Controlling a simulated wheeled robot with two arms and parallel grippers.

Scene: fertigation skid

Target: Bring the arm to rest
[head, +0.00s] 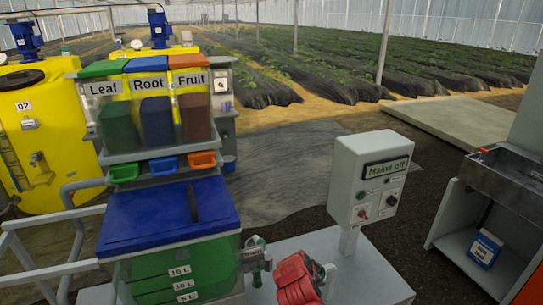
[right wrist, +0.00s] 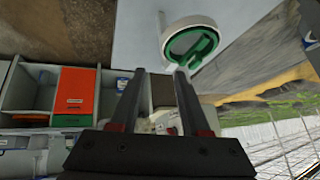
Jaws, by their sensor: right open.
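My right gripper (right wrist: 158,76) shows in the right wrist view, its two dark fingers spread apart. Nothing is held between them; a dark box and pale items show beyond the gap. A white round part with a green ring (right wrist: 190,43) lies just past the fingertips, and I cannot tell how far away it is. Neither gripper shows clearly in the head view, so the right arm's overall pose is hidden. My left gripper is in neither view.
The head view shows a blue-lidded tank (head: 150,218), Leaf, Root and Fruit hoppers (head: 153,110), a control box (head: 370,180), a red part (head: 298,278) and a grey sink stand (head: 500,190). The wrist view shows a shelf with an orange item (right wrist: 75,92). Dark floor lies between skid and sink.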

